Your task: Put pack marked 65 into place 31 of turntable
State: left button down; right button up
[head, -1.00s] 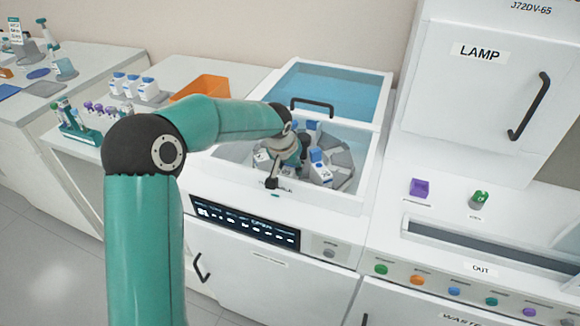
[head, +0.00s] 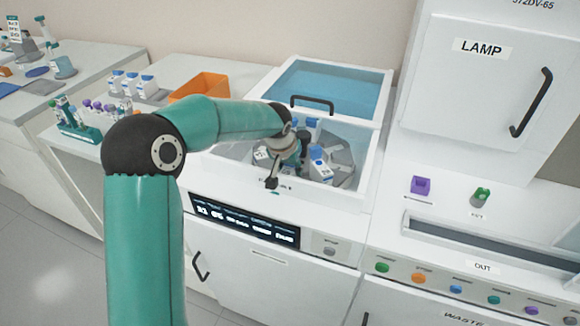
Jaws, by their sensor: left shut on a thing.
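The turntable (head: 343,152) is a grey wheel of wedge-shaped places inside the open well of a white machine. White packs with blue caps stand in it, one to the right of my gripper (head: 320,165), one to the left (head: 261,155) and some behind it (head: 312,127). My left gripper (head: 288,167) reaches down into the well over the front part of the turntable. It is shut on a pack, which its fingers and wrist mostly hide. Pack marks and place numbers are too small to read. My right gripper is not in view.
The blue-glazed lid (head: 333,88) with a black handle is behind the well, whose rim surrounds the gripper. White bottles (head: 133,84), an orange bin (head: 200,88) and a tube rack (head: 78,128) stand at left. The lamp cabinet (head: 475,90) rises at right.

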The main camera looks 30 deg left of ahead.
pick_arm(q)
jog(key=c, duration=0.7)
grip_release()
jog(key=v, duration=1.2)
jog(key=shift+f, duration=0.1)
